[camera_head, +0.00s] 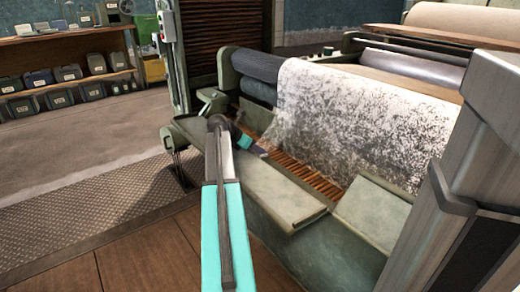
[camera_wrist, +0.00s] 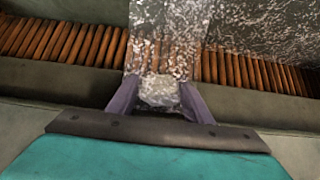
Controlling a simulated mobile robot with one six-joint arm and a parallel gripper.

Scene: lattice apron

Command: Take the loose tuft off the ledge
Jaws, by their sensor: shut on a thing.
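The loose tuft (camera_wrist: 160,90) is a whitish, fibrous clump in the wrist view, between the two purple fingers of my gripper (camera_wrist: 156,98). The fingers are shut on it at the inner edge of the green ledge (camera_wrist: 50,85). Grey-white fibre hangs directly behind the tuft, and I cannot tell whether the two are joined. In the head view my gripper (camera_head: 262,151) reaches over the ledge (camera_head: 255,180) beside the wooden slats; the tuft cannot be made out there.
A roller draped with speckled white fibre web (camera_head: 355,115) stands just behind the slats (camera_head: 300,172). A grey metal post (camera_head: 495,130) stands close on the right. A shelf of small bins (camera_head: 65,75) is far left. Open floor lies at left.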

